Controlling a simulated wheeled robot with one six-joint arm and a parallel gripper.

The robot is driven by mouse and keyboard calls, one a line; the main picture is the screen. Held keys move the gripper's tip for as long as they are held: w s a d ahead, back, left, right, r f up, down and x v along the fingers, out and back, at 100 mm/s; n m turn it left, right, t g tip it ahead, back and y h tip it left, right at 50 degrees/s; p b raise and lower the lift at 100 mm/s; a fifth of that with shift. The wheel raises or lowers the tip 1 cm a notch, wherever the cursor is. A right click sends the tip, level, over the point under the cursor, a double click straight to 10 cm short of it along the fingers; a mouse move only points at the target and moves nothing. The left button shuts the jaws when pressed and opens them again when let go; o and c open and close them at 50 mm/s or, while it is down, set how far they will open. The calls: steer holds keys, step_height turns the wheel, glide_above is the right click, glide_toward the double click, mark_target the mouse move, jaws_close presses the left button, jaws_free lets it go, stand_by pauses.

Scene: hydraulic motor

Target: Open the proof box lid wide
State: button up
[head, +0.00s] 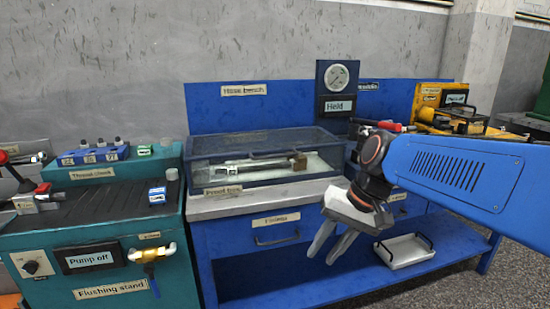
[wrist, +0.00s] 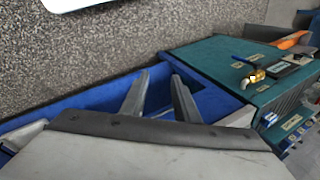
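The proof box (head: 228,175) is a clear, blue-framed box on the blue hose bench, with its lid (head: 262,143) down. A metal hose or rod (head: 262,163) lies inside it, seen through the clear walls. My gripper (head: 331,251) is in front of the bench, to the right of the box and lower than it, with fingers pointing down and apart. It holds nothing. In the wrist view my two fingers (wrist: 158,92) are spread with nothing between them, and the proof box cannot be made out there.
The teal flushing stand (head: 95,240) stands left of the bench. A gauge panel (head: 337,88) reading "Held" rises behind the box's right end. A white tray (head: 403,251) lies on the lower shelf. A drawer (head: 275,237) is below the box.

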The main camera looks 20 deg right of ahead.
steer(key=w+d+r+m+y, duration=0.25)
steer(key=w+r+y, duration=0.35)
steer(key=w, duration=0.5)
steer(key=m+t+y, duration=0.3)
steer(key=m+y, duration=0.1)
steer(key=y, duration=0.1)
glide_toward(280, 156)
steer(key=shift+n, duration=0.25)
steer(key=x, duration=1.1)
steer(key=shift+w+a, duration=0.1)
steer(key=shift+a, duration=0.15)
steer(key=shift+h, duration=0.3)
jaws_close()
